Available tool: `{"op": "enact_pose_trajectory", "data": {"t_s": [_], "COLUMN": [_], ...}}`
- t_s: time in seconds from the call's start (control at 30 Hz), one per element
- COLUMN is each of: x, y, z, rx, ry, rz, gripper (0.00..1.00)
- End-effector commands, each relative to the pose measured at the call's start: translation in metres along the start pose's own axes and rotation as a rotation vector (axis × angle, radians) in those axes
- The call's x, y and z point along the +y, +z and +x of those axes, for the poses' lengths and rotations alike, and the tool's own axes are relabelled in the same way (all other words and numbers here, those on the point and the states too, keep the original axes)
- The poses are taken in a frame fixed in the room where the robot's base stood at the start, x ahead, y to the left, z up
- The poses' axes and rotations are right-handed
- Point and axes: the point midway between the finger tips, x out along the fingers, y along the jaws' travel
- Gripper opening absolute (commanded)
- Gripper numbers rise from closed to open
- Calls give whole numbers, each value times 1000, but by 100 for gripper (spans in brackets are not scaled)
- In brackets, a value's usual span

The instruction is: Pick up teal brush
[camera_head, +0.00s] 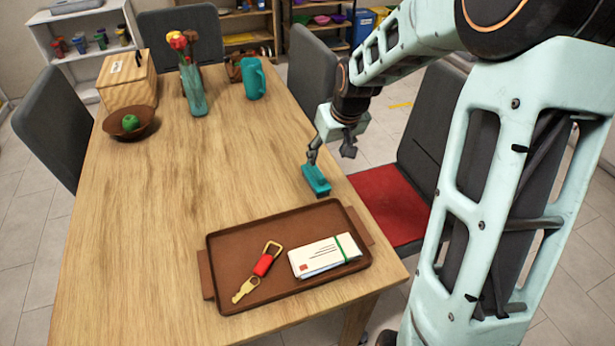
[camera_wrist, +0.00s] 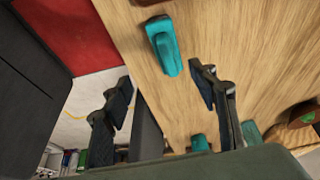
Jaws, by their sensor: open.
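The teal brush (camera_head: 316,180) lies on the wooden table near its right edge, just behind the tray. In the wrist view the teal brush (camera_wrist: 163,48) shows at the top centre, with a dark end at the picture's upper edge. My gripper (camera_head: 330,154) is above the table's right edge, close to the brush. In the wrist view my gripper (camera_wrist: 160,88) has its two fingers spread wide with nothing between them. The brush lies beyond the fingertips, nearer the right finger's side. I cannot tell the exact height gap.
A brown tray (camera_head: 225,266) holds a red key fob (camera_head: 263,264) and banded envelopes (camera_head: 324,256). A red-seated chair (camera_head: 390,208) is right. The table's middle is clear.

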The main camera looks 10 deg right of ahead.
Motion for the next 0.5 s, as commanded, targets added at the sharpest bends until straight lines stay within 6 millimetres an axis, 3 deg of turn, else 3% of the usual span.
{"op": "enact_pose_trajectory", "data": {"t_s": [0.23,0.5], "x": [-2,-4], "y": [4,4], "z": [13,54], "rx": [-3,-5], "ry": [-31,-32], "rz": [-27,-29], "gripper": [54,54]}}
